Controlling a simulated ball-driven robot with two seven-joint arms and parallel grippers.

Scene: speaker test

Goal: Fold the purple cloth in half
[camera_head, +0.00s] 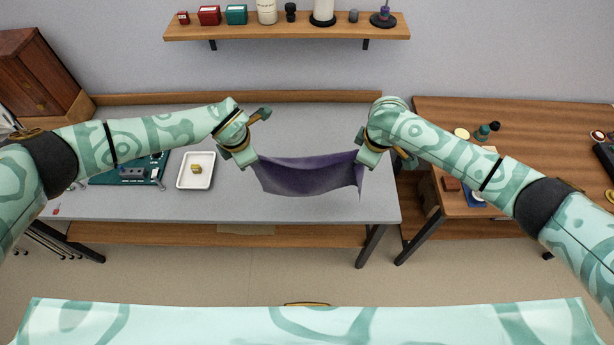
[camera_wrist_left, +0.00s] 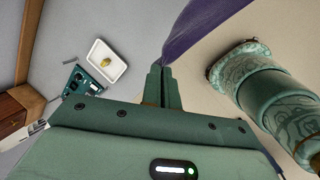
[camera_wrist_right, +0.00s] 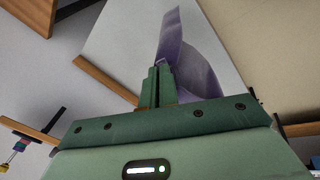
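The purple cloth (camera_head: 308,176) hangs stretched between my two grippers above the grey table, with its upper edge sagging slightly and its lower part hanging free. My left gripper (camera_head: 252,162) is shut on its left upper corner; the left wrist view shows the closed fingers (camera_wrist_left: 158,70) with the cloth (camera_wrist_left: 196,28) running up from them. My right gripper (camera_head: 365,160) is shut on its right upper corner; the right wrist view shows the closed fingers (camera_wrist_right: 158,72) with the cloth (camera_wrist_right: 190,62) behind and above them.
The grey table (camera_head: 230,205) is largely clear beneath the cloth. A wooden side table (camera_head: 440,110) stands right; a shelf (camera_head: 345,32) hangs behind.

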